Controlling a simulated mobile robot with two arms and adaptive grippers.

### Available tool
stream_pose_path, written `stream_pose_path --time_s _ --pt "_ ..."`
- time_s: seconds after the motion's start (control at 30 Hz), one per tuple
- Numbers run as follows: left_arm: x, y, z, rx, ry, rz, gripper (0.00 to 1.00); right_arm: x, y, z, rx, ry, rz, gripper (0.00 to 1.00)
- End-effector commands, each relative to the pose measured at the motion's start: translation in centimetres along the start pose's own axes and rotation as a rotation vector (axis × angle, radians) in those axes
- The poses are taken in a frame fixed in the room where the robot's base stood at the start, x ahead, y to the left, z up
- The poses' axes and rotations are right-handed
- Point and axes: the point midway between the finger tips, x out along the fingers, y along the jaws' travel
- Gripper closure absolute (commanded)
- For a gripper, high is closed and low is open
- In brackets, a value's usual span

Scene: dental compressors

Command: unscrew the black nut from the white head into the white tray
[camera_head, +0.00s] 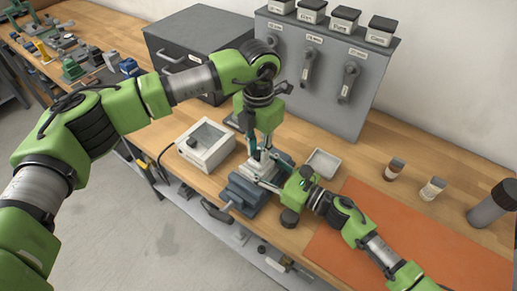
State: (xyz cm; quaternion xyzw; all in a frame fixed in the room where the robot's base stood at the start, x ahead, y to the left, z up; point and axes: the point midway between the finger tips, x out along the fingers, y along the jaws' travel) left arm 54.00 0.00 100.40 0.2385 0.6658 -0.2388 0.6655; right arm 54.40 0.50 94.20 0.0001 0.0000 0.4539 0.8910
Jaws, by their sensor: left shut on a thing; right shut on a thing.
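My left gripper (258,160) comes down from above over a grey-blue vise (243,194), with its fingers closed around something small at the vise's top. My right gripper (268,184) reaches in low from the right, also closed at the vise's top, just below the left fingertips. The black nut and the white head are not clearly seen; the fingers hide them, and their positions suggest the left is on the nut and the right on the head. The small white tray (322,164) stands on the bench right of the vise and looks empty.
A white box with a glass lid (206,144) stands left of the vise. A grey panel with hung tools (325,75) and a dark grey cabinet (195,50) stand behind.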

Motion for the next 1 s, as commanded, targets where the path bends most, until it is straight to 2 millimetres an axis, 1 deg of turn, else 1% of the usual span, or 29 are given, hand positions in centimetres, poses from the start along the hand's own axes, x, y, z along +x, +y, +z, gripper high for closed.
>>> stream_pose_path --time_s 0.1,0.7,0.8,0.9,1.0 --pt "-0.02 0.04 0.03 -0.205 -0.001 0.001 1.0 -0.04 0.07 -0.11 0.0 0.002 0.002 1.0" --pt "-0.09 0.08 0.04 -1.274 -0.002 0.0 1.0 -0.04 0.08 -0.12 0.0 0.002 0.002 1.0" --pt "-0.11 0.07 0.06 -1.438 -0.002 -0.001 1.0 -0.04 0.08 -0.12 0.0 0.002 0.002 1.0" --pt "-0.11 0.09 0.06 -1.566 -0.003 0.0 1.0 -0.04 0.08 -0.12 0.0 0.002 0.002 1.0" --pt "-0.11 0.11 0.05 -1.642 -0.003 0.0 1.0 -0.04 0.08 -0.12 0.0 0.002 0.002 1.0"
